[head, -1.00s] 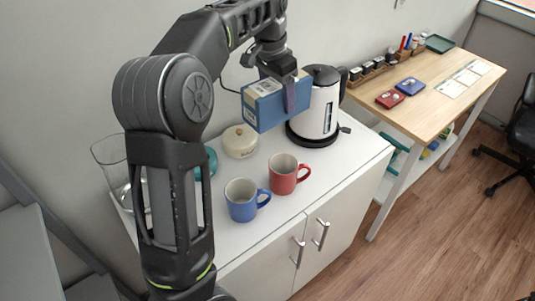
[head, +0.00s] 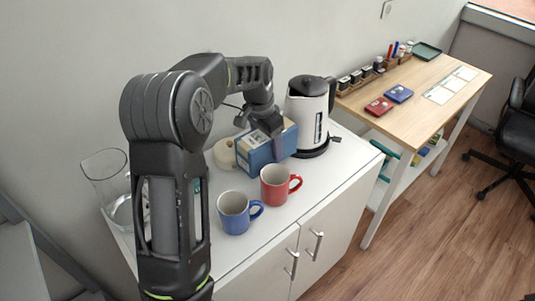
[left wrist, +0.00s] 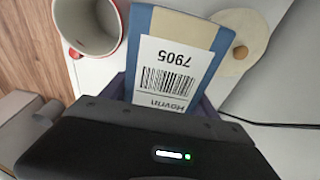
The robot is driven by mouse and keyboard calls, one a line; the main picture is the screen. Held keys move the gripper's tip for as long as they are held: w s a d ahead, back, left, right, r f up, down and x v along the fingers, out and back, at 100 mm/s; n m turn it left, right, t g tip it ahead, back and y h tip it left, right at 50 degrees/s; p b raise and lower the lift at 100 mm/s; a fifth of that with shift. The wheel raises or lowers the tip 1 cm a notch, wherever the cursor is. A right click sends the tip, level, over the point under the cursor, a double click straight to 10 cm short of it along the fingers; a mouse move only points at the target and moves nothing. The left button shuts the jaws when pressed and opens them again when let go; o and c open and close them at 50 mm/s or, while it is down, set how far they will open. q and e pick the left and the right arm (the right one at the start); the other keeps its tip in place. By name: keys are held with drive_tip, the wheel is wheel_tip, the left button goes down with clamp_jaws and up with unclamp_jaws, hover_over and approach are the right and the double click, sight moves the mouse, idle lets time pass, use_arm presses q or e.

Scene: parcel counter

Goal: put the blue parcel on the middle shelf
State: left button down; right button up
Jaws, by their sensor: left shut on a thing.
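The blue parcel (head: 260,154) is a blue box with a tan top and a white label. My left gripper (head: 274,136) is shut on it from above, with a finger against its side. The parcel is low over the white cabinet top, between the kettle and the cream round pot; I cannot tell whether it touches the surface. In the left wrist view the parcel (left wrist: 200,28) shows its barcode label, with the number 7905 upside down. My right gripper is out of view. I cannot make out which surface is the middle shelf.
The white kettle (head: 306,115) stands close right of the parcel. A red mug (head: 273,187) and a blue mug (head: 233,214) stand in front. The cream pot (head: 224,154) and a glass jug (head: 108,184) are to the left. A wooden table (head: 432,82) stands at right.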

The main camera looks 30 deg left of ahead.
sight(262, 135)
use_arm(q)
wheel_tip(262, 135, down, 3)
drive_tip(key=shift+s+f, duration=0.1)
drive_tip(key=shift+f, duration=0.1)
drive_tip(key=shift+s+d+f, duration=0.1)
drive_tip(key=shift+s+f, duration=0.05)
drive_tip(key=shift+f, duration=0.35)
drive_tip(key=c, duration=0.7)
unclamp_jaws()
drive_tip(key=shift+f, duration=0.1)
drive_tip(key=o, duration=0.3)
drive_tip(key=shift+w+f, duration=0.1)
drive_tip(key=shift+w, duration=0.15)
drive_tip(key=shift+o, duration=1)
drive_tip(key=shift+r, duration=0.25)
drive_tip(key=shift+r, duration=0.1)
drive_tip(key=r, duration=0.4)
drive_tip(key=s+r, duration=0.1)
drive_tip(key=r, duration=0.6)
drive_tip(key=shift+s+a+r, duration=0.35)
drive_tip(key=shift+s+r, duration=0.05)
